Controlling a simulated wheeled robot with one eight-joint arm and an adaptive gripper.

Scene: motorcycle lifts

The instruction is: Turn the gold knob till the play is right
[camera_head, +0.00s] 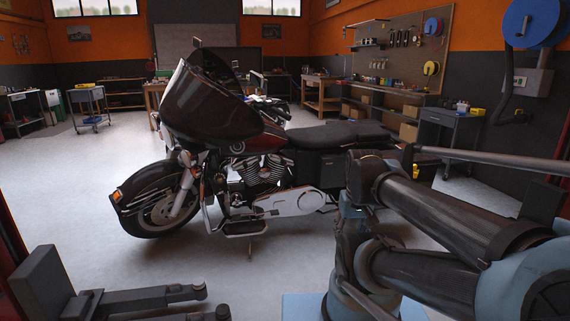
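I cannot make out a gold knob in the head view. A dark maroon and black touring motorcycle (262,150) stands upright on the pale floor, with its front wheel to the left. Its chromed engine (262,172) faces me. My arm, blue with dark tubes, fills the lower right and covers the rear of the motorcycle. The end of my arm is not distinguishable, so my gripper does not show.
Dark lift arms (130,300) reach in at the lower left. A tool cabinet (447,130) and a pegboard (405,50) stand at the right wall. A blue hose reel (533,20) hangs at top right. Open floor (60,190) lies left of the motorcycle.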

